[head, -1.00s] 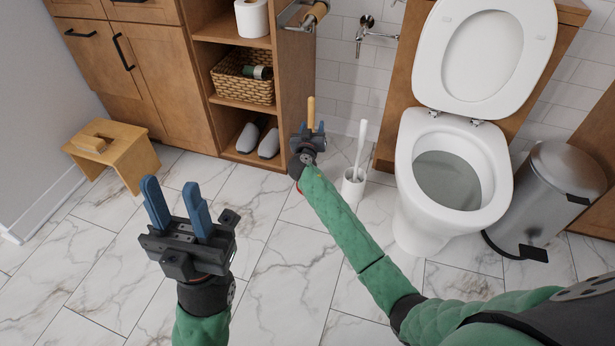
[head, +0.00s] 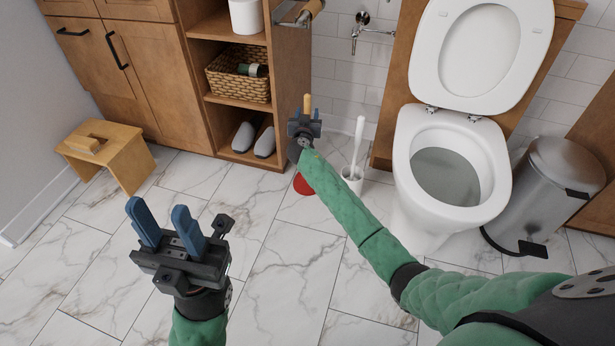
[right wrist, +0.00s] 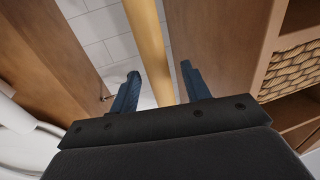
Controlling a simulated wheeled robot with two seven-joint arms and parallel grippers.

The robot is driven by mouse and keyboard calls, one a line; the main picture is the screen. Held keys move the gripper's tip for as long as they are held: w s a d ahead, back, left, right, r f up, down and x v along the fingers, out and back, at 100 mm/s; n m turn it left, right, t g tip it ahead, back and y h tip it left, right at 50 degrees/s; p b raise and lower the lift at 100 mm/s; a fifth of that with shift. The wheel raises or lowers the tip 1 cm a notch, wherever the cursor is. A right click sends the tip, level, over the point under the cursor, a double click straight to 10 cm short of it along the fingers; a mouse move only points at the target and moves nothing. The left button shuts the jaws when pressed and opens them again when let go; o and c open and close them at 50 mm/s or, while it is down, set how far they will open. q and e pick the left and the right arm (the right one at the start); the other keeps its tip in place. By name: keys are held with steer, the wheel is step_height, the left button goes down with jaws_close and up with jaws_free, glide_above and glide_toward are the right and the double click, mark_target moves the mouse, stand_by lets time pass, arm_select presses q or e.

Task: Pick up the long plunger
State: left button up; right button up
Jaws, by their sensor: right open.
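The long plunger has a light wooden handle (head: 307,104) and a red rubber cup (head: 304,184) on the floor in front of the shelf unit. My right gripper (head: 305,122) is at the handle's upper part and hides its middle in the head view. In the right wrist view the wooden handle (right wrist: 150,50) stands between the two blue fingers of my right gripper (right wrist: 158,92), with gaps on both sides. The right gripper is open. My left gripper (head: 165,222) is open and empty above the floor, far from the plunger.
A white toilet brush in its holder (head: 352,178) stands just right of the plunger. The toilet (head: 440,215) and a metal bin (head: 550,190) are further right. The shelf unit (head: 291,85) is close behind. A wooden stool (head: 128,170) is at left; the middle floor is clear.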

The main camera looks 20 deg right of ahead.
steer(key=shift+w+d, duration=0.25)
steer(key=shift+w, duration=0.35)
steer(key=shift+r, duration=0.1)
jaws_close()
steer(key=shift+r, duration=0.1)
